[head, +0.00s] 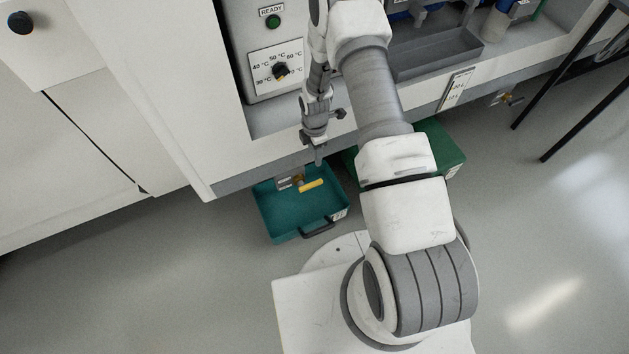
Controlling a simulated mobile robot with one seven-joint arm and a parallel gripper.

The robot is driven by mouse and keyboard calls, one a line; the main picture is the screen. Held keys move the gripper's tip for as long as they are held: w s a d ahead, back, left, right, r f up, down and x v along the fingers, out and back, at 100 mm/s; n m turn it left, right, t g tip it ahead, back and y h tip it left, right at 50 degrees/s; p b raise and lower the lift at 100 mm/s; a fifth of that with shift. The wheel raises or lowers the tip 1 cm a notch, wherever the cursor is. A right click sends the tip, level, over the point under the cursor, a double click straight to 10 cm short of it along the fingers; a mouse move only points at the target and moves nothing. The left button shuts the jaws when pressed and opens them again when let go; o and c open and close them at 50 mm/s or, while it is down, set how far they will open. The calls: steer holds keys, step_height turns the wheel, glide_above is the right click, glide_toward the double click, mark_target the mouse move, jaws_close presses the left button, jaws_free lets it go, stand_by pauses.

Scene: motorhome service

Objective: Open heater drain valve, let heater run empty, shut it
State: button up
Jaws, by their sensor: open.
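The drain valve (290,182), a brass-coloured fitting, sits under the lower edge of the white cabinet. Its yellow lever (312,185) points to the right and slightly up in the picture. A teal tray (275,222) with a dark handle stands on the floor beneath the valve. My gripper (318,160) points down just above and behind the lever, apart from it as far as I can see. It is open and holds nothing visible. No water stream can be made out.
A green box (448,150) stands partly behind my arm. Black legs (575,115) stand at right. Floor is free at left and right.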

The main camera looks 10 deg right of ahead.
mark_target(315, 183)
step_height(315, 183, down, 17)
steer(key=b, duration=0.4)
steer(key=shift+f, duration=0.1)
jaws_close()
steer(key=shift+s, duration=0.1)
stand_by(1.3)
